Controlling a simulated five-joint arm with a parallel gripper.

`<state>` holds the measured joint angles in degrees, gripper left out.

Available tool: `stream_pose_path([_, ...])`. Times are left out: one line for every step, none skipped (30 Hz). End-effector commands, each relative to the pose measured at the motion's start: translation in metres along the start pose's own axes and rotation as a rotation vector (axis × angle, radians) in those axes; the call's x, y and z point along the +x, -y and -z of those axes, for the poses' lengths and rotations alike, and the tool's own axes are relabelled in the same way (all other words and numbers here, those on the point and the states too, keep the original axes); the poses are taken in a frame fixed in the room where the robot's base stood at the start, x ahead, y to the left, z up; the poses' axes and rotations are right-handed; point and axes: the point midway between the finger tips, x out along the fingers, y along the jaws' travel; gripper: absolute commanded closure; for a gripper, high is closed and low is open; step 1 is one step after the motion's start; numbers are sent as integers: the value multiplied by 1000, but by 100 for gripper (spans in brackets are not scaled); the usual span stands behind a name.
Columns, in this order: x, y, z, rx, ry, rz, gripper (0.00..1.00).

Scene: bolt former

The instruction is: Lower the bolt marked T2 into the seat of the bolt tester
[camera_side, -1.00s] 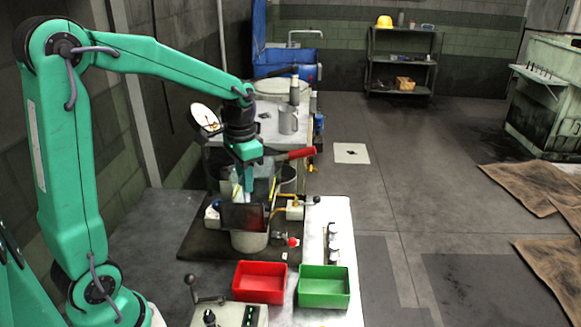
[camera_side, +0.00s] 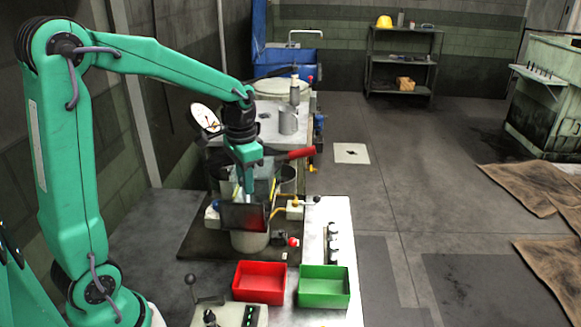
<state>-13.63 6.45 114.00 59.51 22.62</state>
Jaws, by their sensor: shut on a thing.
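The bolt tester (camera_side: 250,240) stands on a dark base plate, with a dark screen or guard across its front. A round dial (camera_side: 204,116) stands behind it and a red-handled lever (camera_side: 297,154) reaches out to the right. My gripper (camera_side: 248,193) points down just behind the top edge of the guard. Its fingertips are small and partly hidden there. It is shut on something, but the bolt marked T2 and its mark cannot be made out. The seat is hidden by the guard, so I cannot tell whether the bolt touches it.
A red bin (camera_side: 260,282) and a green bin (camera_side: 324,286) stand in front. Several small dark pieces stand on the white bench strip (camera_side: 315,235) at the right. A control box with a lever (camera_side: 235,316) is at the front left.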

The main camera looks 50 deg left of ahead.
Motion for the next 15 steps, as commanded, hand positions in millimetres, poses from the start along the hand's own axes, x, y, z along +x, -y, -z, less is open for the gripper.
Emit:
stream_pose_path([1, 0, 0, 0, 0, 0, 100])
stream_pose_path([2, 0, 0, 0, 0, 0, 100])
stream_pose_path([2, 0, 0, 0, 0, 0, 100])
stream_pose_path([3, 0, 0, 0, 0, 0, 100])
stream_pose_path([4, 0, 0, 0, 0, 0, 100])
stream_pose_path([4, 0, 0, 0, 1, 0, 100])
stream_pose_path([5, 0, 0, 0, 1, 0, 100])
stream_pose_path([5, 0, 0, 0, 1, 0, 100])
stream_pose_path([6, 0, 0, 0, 1, 0, 100])
stream_pose_path([6, 0, 0, 0, 1, 0, 100])
stream_pose_path([7, 0, 0, 0, 1, -1, 100])
stream_pose_path([8, 0, 0, 0, 1, -1, 100])
stream_pose_path([8, 0, 0, 0, 1, -1, 100])
stream_pose_path([9, 0, 0, 0, 1, 0, 100])
stream_pose_path([9, 0, 0, 0, 1, 0, 100])
